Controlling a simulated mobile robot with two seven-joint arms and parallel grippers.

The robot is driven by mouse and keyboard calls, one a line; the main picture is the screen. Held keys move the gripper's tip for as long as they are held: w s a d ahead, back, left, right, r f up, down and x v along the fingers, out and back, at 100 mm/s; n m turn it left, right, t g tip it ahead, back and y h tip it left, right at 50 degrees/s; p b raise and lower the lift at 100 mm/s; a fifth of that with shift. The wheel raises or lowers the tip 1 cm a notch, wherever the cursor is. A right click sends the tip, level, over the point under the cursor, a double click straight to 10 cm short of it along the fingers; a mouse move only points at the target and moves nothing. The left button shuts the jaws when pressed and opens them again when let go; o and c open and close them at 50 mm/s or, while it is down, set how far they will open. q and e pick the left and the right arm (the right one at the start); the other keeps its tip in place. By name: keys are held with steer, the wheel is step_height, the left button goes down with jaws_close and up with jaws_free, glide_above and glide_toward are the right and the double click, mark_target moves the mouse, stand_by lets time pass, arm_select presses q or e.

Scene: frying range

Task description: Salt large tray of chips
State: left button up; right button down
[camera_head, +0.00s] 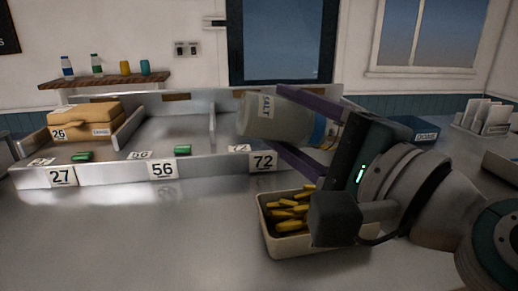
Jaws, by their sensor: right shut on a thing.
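My right gripper (306,130) comes in from the right, with its purple fingers shut on a salt shaker (270,117). The shaker is a pale cylinder with a "SALT" label and a blue band, and it is tilted well over towards the left. The gripper holds it in the air above and behind the tray of chips. The tray (264,210) is cream-coloured, stands on the steel counter and holds yellow chips (289,212). My gripper body and wrist hide the right part of the tray. My left gripper is not in view.
A steel divided rack (110,171) with plates 27, 56 and 72 stands behind the tray at the left. A blue box (415,128) and a holder with white cards (484,117) stand at the back right. The front left counter is clear.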

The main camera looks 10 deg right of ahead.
steer(key=m+t+b, duration=0.1)
steer(key=m+b, duration=0.1)
steer(key=m, duration=0.1)
steer(key=shift+f+m, duration=0.15)
steer(key=shift+m, duration=0.25)
steer(key=shift+t, duration=0.4)
steer(key=shift+d+r, duration=0.1)
steer(key=shift+r, duration=1.9)
step_height(320, 180, down, 4)
steer(key=shift+r, duration=0.1)
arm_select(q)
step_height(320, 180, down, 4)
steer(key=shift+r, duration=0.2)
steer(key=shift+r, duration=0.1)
